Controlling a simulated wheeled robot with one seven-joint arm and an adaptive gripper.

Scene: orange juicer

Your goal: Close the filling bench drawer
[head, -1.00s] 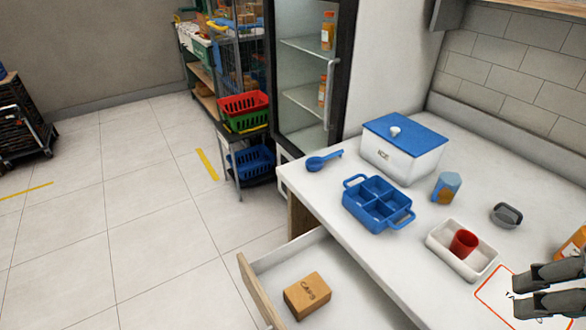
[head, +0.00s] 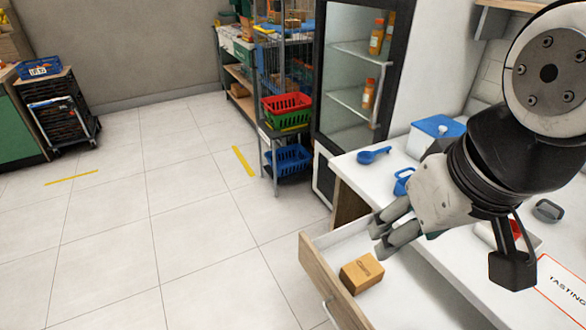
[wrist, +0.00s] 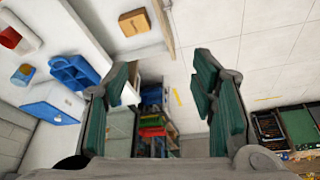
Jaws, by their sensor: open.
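The filling bench drawer (head: 322,282) stands pulled out from under the white bench top, with a wooden front and a pale handle (head: 329,310). A cardboard box of caps (head: 361,272) lies inside it; the box also shows in the wrist view (wrist: 133,22). My gripper (head: 380,235) is open and empty. In the head view it appears over the drawer's far part, behind the box, apart from the drawer front. In the wrist view its green-padded fingers (wrist: 165,95) are spread wide, with nothing between them. My arm hides part of the bench top.
A glass-door fridge (head: 352,100) and stacked baskets (head: 287,105) stand behind. The floor left of the drawer is clear.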

